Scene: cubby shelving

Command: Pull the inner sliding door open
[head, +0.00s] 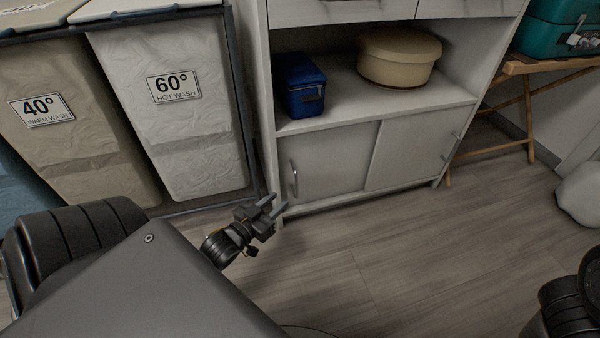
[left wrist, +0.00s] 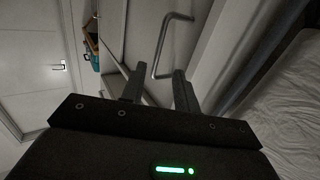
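The low cabinet has two pale sliding doors, a left door (head: 335,160) and a right door (head: 410,148). Each has an upright metal bar handle: the left handle (head: 294,178) near its door's left edge, the right handle (head: 450,148) near its door's right edge. I cannot clearly tell which door is the inner one. My left gripper (head: 276,204) is open and empty, low in front of the cabinet's left end, just below the left handle. In the left wrist view a bar handle (left wrist: 163,45) lies beyond the open fingertips (left wrist: 155,80), not gripped. My right gripper is out of view.
Laundry bins (head: 170,100) stand close on the left. The shelf above the doors holds a blue box (head: 304,85) and a round beige container (head: 398,57). A wooden stand (head: 530,100) is at the right. The floor (head: 400,260) in front is clear.

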